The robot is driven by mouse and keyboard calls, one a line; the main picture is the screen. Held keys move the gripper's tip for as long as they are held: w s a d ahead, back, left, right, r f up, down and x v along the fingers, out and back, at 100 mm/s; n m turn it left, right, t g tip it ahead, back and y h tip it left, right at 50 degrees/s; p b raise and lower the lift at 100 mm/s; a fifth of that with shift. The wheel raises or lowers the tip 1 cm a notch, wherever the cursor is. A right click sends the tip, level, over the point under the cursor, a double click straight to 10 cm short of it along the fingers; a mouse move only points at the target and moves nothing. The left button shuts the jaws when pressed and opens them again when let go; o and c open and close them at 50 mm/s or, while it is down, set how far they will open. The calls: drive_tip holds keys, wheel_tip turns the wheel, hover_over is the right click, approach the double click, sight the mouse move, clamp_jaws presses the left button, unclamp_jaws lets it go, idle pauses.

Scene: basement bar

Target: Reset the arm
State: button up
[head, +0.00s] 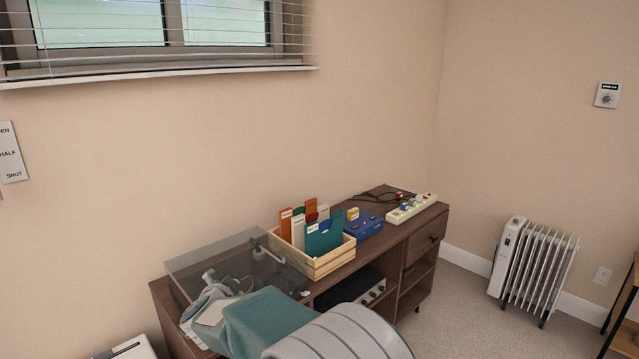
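My arm shows at the bottom of the head view as a grey ribbed part and a teal link. It reaches toward the left end of a brown wooden console (418,240). My gripper (208,298) seems to be the grey and pale shape beyond the teal link, in front of the clear-lidded record player (222,262). Its fingers are not clear, so I cannot tell whether it is open or holds anything. I cannot tell whether it touches the record player.
A wooden crate (318,267) of colored sleeves, a blue box (363,226) and a pale power strip (411,209) stand on the console. A dark device (355,287) sits on its shelf. A white radiator (536,267) stands right; carpet between is clear.

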drive_tip(key=s+d+r+n+g+y, duration=0.1)
drive_tip(key=s+d+r+n+y, duration=0.15)
drive_tip(key=s+d+r, duration=0.45)
drive_tip(key=s+d+r+n+g+y, duration=0.1)
drive_tip(key=s+d+r+n+g, duration=0.3)
drive_tip(key=d, duration=0.6)
drive_tip(key=s+d+f+g+h, duration=0.1)
drive_tip(key=s+d+f+h, duration=0.1)
drive_tip(key=s+d, duration=0.8)
drive_tip(key=s+d+f+g+h, duration=0.2)
drive_tip(key=s+d, duration=0.7)
drive_tip(key=s, duration=0.5)
drive_tip(key=shift+d+f+h, duration=0.4)
drive_tip(key=shift+f+h, duration=0.35)
drive_tip(key=shift+f, duration=0.15)
